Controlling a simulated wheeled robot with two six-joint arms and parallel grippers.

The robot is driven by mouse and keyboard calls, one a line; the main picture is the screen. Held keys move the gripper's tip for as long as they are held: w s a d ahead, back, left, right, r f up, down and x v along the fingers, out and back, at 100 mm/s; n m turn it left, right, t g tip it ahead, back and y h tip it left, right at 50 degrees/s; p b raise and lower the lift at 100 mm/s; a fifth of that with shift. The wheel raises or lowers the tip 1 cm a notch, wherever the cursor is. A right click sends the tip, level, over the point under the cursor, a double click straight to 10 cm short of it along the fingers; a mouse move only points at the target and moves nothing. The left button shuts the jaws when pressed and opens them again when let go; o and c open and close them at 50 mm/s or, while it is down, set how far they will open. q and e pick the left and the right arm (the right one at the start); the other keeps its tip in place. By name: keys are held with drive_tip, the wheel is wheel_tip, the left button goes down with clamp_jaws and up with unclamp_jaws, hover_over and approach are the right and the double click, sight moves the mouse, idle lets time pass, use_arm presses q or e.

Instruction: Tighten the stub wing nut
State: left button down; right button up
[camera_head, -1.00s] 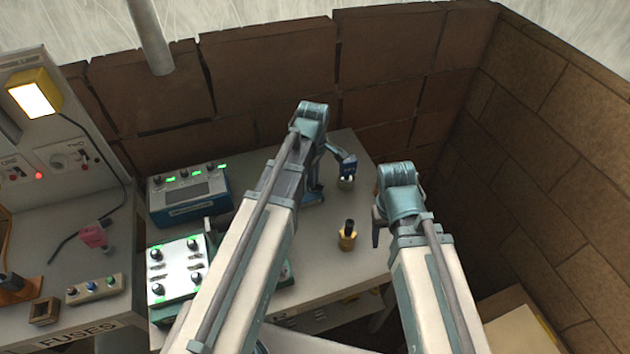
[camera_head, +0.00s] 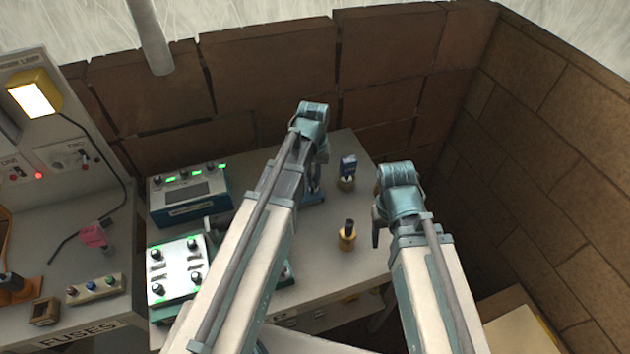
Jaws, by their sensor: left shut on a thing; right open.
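A small gold-brown post (camera_head: 346,185) with a dark blue winged piece (camera_head: 348,164) on top stands near the table's back edge. A second gold post (camera_head: 347,238) with a dark top stands nearer the front. I cannot tell for sure which is the stub wing nut. My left gripper (camera_head: 315,180) points down left of the back post and apart from the blue piece. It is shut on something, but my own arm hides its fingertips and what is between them. My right gripper (camera_head: 378,228) is open and empty, to the right of the front post; only part shows.
A blue meter box (camera_head: 187,212) and a pale knob panel (camera_head: 172,293) stand at the left of the table (camera_head: 360,275). A fuse bench with a lit lamp (camera_head: 37,95) is at far left. Stone walls (camera_head: 560,150) close off the back and right.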

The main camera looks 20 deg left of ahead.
use_arm(q)
drive_tip(key=m, duration=1.2)
drive_tip(key=shift+m, duration=0.4)
drive_tip(key=c, duration=1)
unclamp_jaws()
drive_tip(key=shift+r, duration=0.1)
use_arm(e)
drive_tip(key=shift+r, duration=0.1)
use_arm(q)
wheel_tip(320, 180, up, 4)
drive_tip(key=p, duration=0.4)
use_arm(e)
wheel_tip(320, 180, up, 4)
drive_tip(key=shift+f, duration=0.1)
use_arm(q)
drive_tip(key=shift+f, duration=0.2)
